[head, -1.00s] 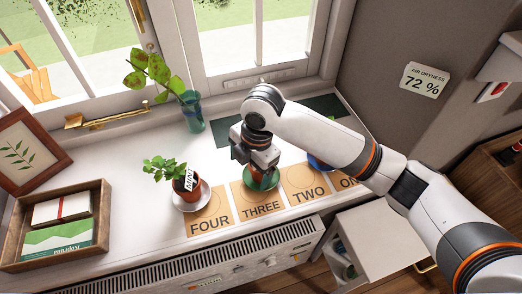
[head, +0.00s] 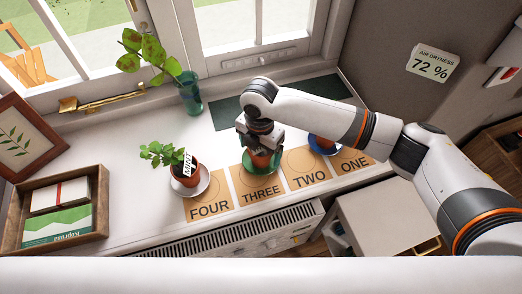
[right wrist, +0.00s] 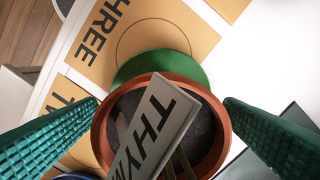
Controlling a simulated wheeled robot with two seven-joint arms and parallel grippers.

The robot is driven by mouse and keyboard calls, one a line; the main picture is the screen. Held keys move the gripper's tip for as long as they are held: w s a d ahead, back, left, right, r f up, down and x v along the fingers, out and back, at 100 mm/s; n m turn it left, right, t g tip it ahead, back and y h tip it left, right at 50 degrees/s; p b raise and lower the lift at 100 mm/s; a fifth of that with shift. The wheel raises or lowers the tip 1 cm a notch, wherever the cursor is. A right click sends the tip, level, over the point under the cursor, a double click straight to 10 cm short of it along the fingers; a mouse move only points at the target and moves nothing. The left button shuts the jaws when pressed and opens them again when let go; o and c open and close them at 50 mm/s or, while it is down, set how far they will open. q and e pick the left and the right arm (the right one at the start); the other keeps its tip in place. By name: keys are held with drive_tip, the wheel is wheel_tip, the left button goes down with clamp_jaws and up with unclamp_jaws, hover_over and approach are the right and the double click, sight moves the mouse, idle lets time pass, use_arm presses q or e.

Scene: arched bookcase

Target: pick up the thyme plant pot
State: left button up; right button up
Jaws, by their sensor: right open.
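The thyme plant pot (head: 261,161) is a terracotta pot on a green saucer (head: 273,169), behind the card marked THREE. In the right wrist view the pot (right wrist: 219,130) shows dark soil, a few stems and a tilted label reading "THY". My right gripper (head: 260,146) is over the pot, pointing down. Its green ribbed fingers stand open on either side of the pot in the right wrist view (right wrist: 163,120), with a gap at each side. Most of the plant is hidden under my wrist in the head view. My left gripper is not in view.
A potted mint (head: 184,178) on a white saucer stands to the left. Another pot (head: 322,142) on a blue saucer is to the right, partly behind my arm. A glass vase with a leafy stem (head: 190,92) stands behind. A wooden tray (head: 100,205) is far left.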

wheel_tip(320, 180, down, 2)
drive_tip(key=shift+f, duration=0.25)
drive_tip(key=shift+r, duration=0.1)
drive_tip(key=c, duration=1.2)
